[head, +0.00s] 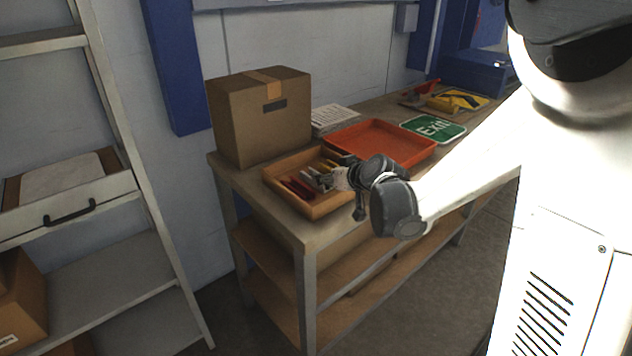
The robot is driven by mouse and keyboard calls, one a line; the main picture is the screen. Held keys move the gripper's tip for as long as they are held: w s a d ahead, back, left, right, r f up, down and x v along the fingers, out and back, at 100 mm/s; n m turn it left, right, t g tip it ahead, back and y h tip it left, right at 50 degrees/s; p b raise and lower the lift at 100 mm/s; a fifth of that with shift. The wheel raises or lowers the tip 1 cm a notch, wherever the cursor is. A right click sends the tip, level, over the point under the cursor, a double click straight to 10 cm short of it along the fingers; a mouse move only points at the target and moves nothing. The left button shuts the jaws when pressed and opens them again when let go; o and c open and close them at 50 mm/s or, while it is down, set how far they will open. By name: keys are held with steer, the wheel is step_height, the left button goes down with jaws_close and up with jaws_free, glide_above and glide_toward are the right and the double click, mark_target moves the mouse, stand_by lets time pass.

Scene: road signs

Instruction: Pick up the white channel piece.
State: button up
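A wooden tray (318,211) stands on the near end of the workbench. It holds several narrow pieces: dark red ones (297,189) at the left, pale grey-white ones (315,178) in the middle and a yellow one (329,165) behind. The pale ones are too small to tell which is the white channel piece. My gripper (340,179) is over the right side of the tray, close to the pale pieces. Its fingers are small and partly hidden by my wrist, so I cannot tell whether they are open, or whether they touch a piece.
A cardboard box (262,120) stands left of the tray at the back, beside a stack of papers (335,117). An orange-red tray (397,140) is behind my wrist. A green exit sign (433,128) lies farther right. A shelf rack (110,260) stands at the left.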

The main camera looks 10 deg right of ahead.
mark_target(310, 175)
steer(key=shift+x, duration=1.4)
steer(key=shift+d+f+x, duration=0.1)
steer(key=shift+f+x, duration=0.05)
steer(key=shift+x, duration=1.15)
steer(key=shift+d+f+x, duration=0.1)
steer(key=shift+f+x, duration=0.1)
steer(key=shift+x, duration=1.1)
steer(key=shift+s, duration=0.15)
jaws_close()
steer(key=shift+r, duration=0.2)
